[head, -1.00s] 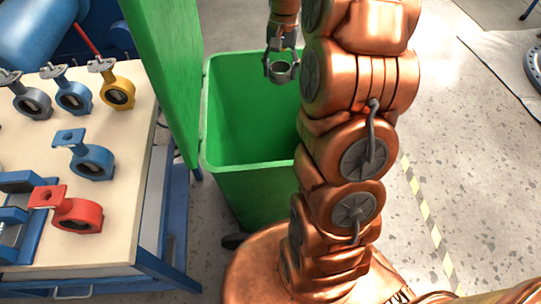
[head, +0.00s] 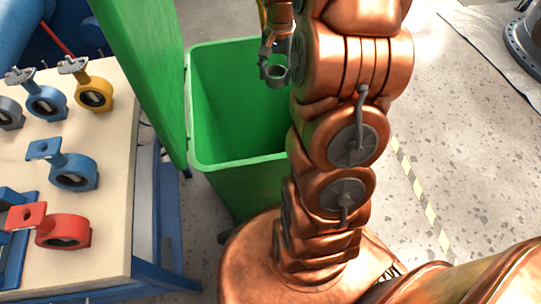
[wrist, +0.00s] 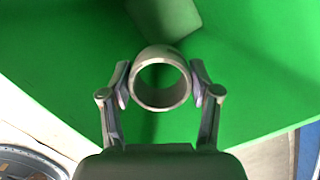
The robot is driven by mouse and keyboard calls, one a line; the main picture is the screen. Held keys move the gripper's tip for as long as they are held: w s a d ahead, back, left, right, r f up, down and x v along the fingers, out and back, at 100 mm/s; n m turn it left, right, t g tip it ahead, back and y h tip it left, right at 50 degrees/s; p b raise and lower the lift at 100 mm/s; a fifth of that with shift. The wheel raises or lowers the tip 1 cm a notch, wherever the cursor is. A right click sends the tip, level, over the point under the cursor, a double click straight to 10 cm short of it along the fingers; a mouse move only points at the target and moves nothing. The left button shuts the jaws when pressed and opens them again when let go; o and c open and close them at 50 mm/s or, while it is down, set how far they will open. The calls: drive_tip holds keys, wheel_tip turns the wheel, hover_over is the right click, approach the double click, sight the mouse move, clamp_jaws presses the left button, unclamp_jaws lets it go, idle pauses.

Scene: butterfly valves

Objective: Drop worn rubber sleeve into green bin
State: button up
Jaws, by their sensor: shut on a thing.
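The worn rubber sleeve is a grey ring (wrist: 161,79), held between the two fingers of my gripper (wrist: 160,88) in the wrist view. My gripper (head: 274,68) is shut on the sleeve (head: 276,73), which also shows in the head view. The green bin (head: 238,158) stands open beside my arm, its lid (head: 143,60) swung up at the left. The sleeve appears over the bin's opening in both views; its exact height above the rim is hard to tell. Green bin walls fill most of the wrist view behind the sleeve.
A workbench (head: 115,190) stands left of the bin. It holds blue valves (head: 72,171), a yellow valve (head: 94,93) and a red valve (head: 63,231). A striped floor line (head: 420,195) and a flanged part (head: 524,42) are at the right.

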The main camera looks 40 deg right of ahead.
drive_tip(key=shift+f, duration=0.6)
drive_tip(key=o, duration=1.2)
drive_tip(key=shift+r, duration=0.1)
wheel_tip(320, 180, up, 12)
drive_tip(key=w+d, duration=0.1)
drive_tip(key=shift+d, duration=0.25)
